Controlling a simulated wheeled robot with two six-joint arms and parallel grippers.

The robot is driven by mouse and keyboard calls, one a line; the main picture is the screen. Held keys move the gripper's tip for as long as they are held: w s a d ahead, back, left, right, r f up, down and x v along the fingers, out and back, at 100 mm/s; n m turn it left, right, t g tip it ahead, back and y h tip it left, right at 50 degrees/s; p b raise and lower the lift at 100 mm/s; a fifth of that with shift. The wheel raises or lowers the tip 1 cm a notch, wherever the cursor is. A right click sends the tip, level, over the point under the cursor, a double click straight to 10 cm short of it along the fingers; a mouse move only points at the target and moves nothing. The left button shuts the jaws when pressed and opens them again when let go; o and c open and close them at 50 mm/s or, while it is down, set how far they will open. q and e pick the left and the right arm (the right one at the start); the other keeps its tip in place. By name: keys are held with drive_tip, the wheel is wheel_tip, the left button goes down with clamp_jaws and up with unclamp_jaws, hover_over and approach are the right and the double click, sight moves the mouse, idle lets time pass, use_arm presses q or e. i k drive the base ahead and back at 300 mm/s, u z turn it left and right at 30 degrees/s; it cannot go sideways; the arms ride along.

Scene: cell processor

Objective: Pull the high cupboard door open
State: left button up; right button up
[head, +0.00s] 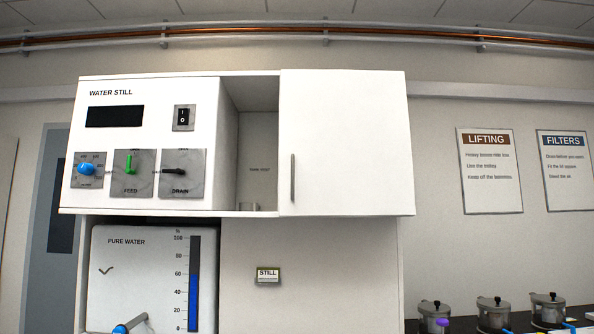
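The high cupboard's white door (350,140) is the flat panel on the right of the wall unit. Its upright grey bar handle (293,178) is near its left edge. Left of the door, an open gap (257,150) shows part of the cupboard's inside, with a small label on the back and a small pale object low down. I cannot tell whether the door is hinged or sliding. Neither of my grippers is in view, and nothing touches the handle.
The water still panel (110,92) with a switch and knobs is left of the gap. Below are a pure water gauge panel (125,260) and a small STILL sign (268,275). Several lidded pots (493,312) stand low at right. Space before the door looks clear.

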sight(345, 145)
drive_tip(key=k, duration=1.1)
drive_tip(key=u, duration=0.6)
drive_tip(key=i, duration=0.6)
drive_tip(key=u, duration=0.8)
drive_tip(key=i, duration=0.85)
drive_tip(key=z, duration=0.8)
drive_tip(key=i, duration=0.7)
drive_tip(key=z, duration=0.65)
